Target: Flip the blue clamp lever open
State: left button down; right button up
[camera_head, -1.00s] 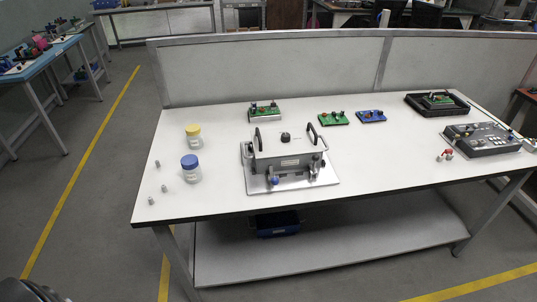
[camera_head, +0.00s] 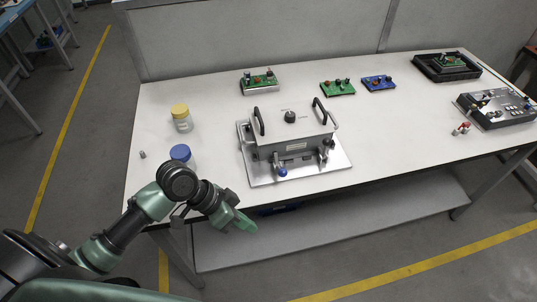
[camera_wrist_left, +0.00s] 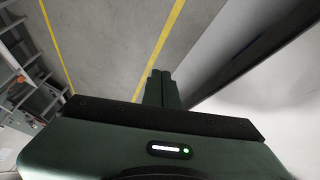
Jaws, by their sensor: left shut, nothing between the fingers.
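The blue clamp lever (camera_head: 283,172) is a small blue-tipped lever on the front of a grey metal fixture box (camera_head: 293,141). The box has two black handles on top and sits on a silver base plate (camera_head: 335,165) on the white table. My left gripper (camera_head: 248,226) is shut and empty, at the table's front edge, below and left of the lever and apart from it. In the left wrist view its closed fingers (camera_wrist_left: 161,88) show against the floor and the table edge; the lever is not in that view. My right gripper is not in view.
A blue-lidded jar (camera_head: 181,153), partly hidden by my left arm, and a yellow-lidded jar (camera_head: 181,118) stand on the left. Circuit boards (camera_head: 259,82) lie along the back. A black control box (camera_head: 497,107) is at right.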

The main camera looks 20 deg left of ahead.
pick_arm(q)
jog(key=w+a+r, duration=0.1)
jog(key=w+r, duration=0.1)
jog(key=r, duration=0.1)
jog(key=w+a+r+h, duration=0.1)
jog(key=w+a+r, duration=0.1)
jog(key=r, duration=0.1)
jog(key=w+a+r+m+h, duration=0.1)
jog(key=w+r, duration=0.1)
jog(key=r, duration=0.1)
jog(key=shift+w+a+r, duration=0.2)
jog(key=shift+w+r, duration=0.1)
jog(key=shift+w, duration=0.05)
jog(key=w+a+r+t+h, duration=0.1)
jog(key=w+a+r+h, duration=0.25)
jog(key=r, duration=0.65)
jog(key=shift+y, duration=0.45)
jog(key=p+x, duration=0.1)
jog(key=x, duration=0.3)
jog(key=f+p+x, duration=0.1)
jog(key=x, duration=0.3)
jog(key=a+p+x, duration=0.1)
jog(key=x, duration=0.3)
jog(key=shift+d+f, duration=0.15)
jog(key=shift+f, duration=0.15)
jog(key=shift+d+f, duration=0.15)
jog(key=shift+f, duration=0.25)
jog(key=shift+s, duration=0.1)
